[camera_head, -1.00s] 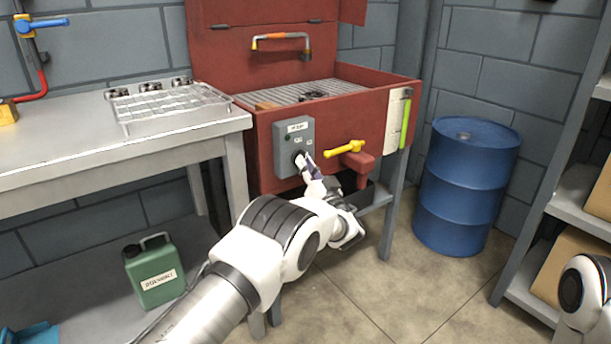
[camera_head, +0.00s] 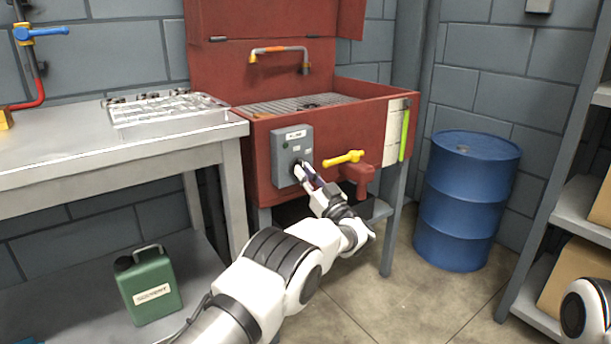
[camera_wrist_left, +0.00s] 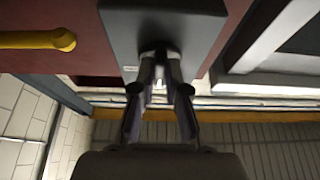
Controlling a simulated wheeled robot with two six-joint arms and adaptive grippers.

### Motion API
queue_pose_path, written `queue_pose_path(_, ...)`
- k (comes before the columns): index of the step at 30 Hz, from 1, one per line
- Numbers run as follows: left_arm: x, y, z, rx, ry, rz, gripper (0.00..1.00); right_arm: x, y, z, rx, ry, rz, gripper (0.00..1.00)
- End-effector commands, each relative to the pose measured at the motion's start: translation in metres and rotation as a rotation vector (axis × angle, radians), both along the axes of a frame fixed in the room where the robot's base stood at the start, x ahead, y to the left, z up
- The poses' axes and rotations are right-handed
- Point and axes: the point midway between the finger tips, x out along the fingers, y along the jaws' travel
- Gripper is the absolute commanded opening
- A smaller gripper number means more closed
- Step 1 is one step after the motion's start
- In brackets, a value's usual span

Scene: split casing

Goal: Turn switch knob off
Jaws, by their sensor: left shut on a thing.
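The switch box (camera_head: 290,155) is a grey box on the front of the red sink-like cabinet (camera_head: 345,130). Its dark knob sits on the lower part of its face and is largely hidden by my fingers. My left gripper (camera_head: 302,172) reaches the knob from the front and is shut on it. In the left wrist view the fingers (camera_wrist_left: 160,72) close together at the dark knob (camera_wrist_left: 160,50), against the grey box (camera_wrist_left: 190,30). Which way the knob points cannot be made out. My right gripper is not in view; only part of my right arm shows at the lower right.
A yellow-handled valve (camera_head: 345,158) sticks out just right of the switch box and also shows in the wrist view (camera_wrist_left: 40,40). A metal table (camera_head: 60,165) stands left, with a green canister (camera_head: 148,285) below. A blue drum (camera_head: 465,200) and shelves (camera_head: 575,210) stand right.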

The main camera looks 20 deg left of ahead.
Motion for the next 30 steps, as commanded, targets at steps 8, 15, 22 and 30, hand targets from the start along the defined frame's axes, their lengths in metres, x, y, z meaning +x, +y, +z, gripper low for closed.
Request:
queue_pose_path(8,0.000,0.000,0.000,-0.001,0.001,-0.001,0.39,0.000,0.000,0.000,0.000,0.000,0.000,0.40)
queue_pose_path(15,-0.001,-0.003,-0.001,-0.001,0.001,-0.001,0.39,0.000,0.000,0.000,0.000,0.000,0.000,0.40)
queue_pose_path(22,-0.023,-0.033,-0.016,0.002,0.004,-0.004,0.39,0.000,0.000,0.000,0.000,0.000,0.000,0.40)
queue_pose_path(30,-0.042,-0.056,-0.029,0.000,0.001,-0.002,0.39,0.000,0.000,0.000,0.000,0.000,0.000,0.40)
